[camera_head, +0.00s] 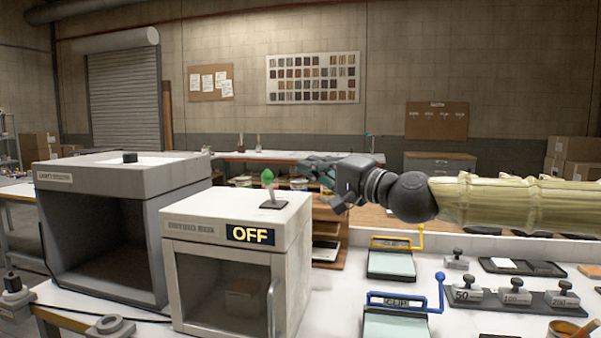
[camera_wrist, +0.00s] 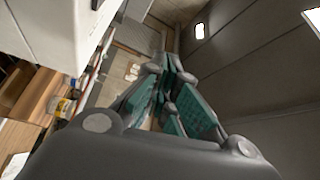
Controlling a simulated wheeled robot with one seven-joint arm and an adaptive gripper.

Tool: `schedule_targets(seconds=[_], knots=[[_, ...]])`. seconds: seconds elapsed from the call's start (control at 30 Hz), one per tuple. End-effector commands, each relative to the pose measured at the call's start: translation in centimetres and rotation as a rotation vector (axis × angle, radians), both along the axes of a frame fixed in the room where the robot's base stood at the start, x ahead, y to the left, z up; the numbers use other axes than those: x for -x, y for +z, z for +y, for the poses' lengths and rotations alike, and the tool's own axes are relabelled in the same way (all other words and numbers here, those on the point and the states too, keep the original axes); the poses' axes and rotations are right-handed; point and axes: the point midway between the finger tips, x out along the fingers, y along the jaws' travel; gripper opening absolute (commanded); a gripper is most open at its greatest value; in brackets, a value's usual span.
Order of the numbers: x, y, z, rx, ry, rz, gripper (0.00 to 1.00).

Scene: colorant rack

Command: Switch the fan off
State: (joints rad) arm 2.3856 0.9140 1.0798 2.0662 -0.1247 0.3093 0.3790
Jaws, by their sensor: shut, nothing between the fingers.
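A pale box (camera_head: 190,270) with a dark window stands on the white bench, left of centre in the head view. A sign on its front (camera_head: 250,234) reads OFF in yellowish letters on dark. A small switch lever with a green knob (camera_head: 268,177) stands on a grey base plate on its top, near the right edge. My gripper (camera_head: 318,170) is just right of the lever, apart from it, with its fingers shut and empty. The wrist view shows the teal-padded fingers (camera_wrist: 168,85) together. A pale box-like surface (camera_wrist: 65,30) fills the upper left there.
A larger grey open-fronted cabinet (camera_head: 120,235) stands to the left. To the right are a yellow-handled device (camera_head: 392,262), a blue-handled device (camera_head: 396,322) and several weights (camera_head: 515,296). A wooden shelf unit (camera_head: 328,235) stands behind the box.

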Motion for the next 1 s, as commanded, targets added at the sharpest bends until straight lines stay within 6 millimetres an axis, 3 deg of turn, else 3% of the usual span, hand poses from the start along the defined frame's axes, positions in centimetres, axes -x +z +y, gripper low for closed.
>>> schedule_targets(seconds=[0.5, 1.0], knots=[[5.6, -1.4, -5.4, 0.001, -0.002, 0.001, 0.0], [6.8, -1.7, -6.5, 0.001, -0.001, 0.001, 0.0]])
